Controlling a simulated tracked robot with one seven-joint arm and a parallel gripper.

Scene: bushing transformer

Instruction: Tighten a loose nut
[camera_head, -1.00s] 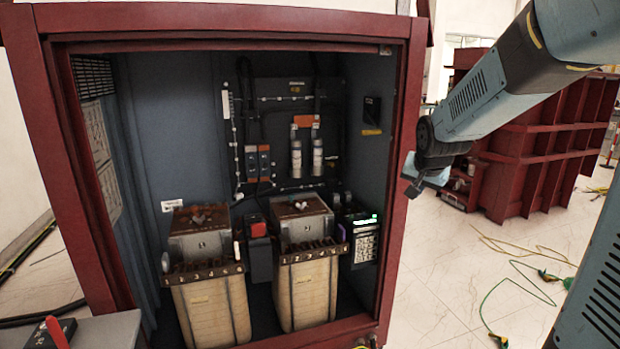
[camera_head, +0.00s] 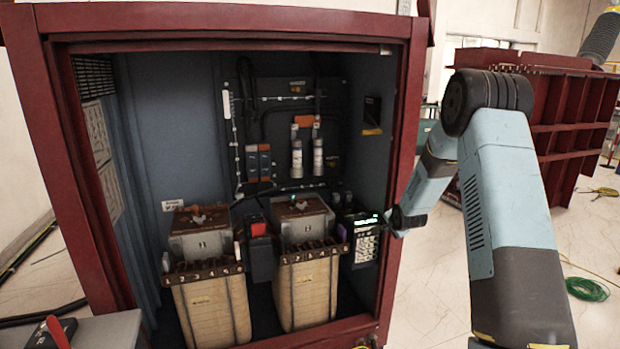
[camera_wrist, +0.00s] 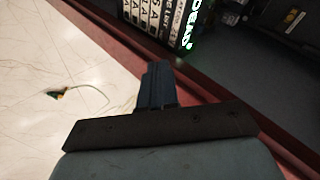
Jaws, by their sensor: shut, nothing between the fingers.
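My gripper (camera_head: 393,221) is at the right post of the open cabinet, its tip toward the dark panel with white keys and a green lit display (camera_head: 365,238). In the wrist view, my gripper's fingers (camera_wrist: 158,75) are together and empty, short of the red cabinet sill. The lit panel (camera_wrist: 178,18) is beyond them. Two bushing units stand inside, the left one (camera_head: 210,300) and the right one (camera_head: 309,290), each with a row of numbered terminals on its front. I cannot make out a loose nut; it is too small or hidden.
The red cabinet frame (camera_head: 399,130) bounds the opening on the right. Fuses and breakers (camera_head: 297,155) are on the back wall. A red-handled tool (camera_head: 57,332) lies front left. Green cable (camera_head: 587,289) lies on the floor right.

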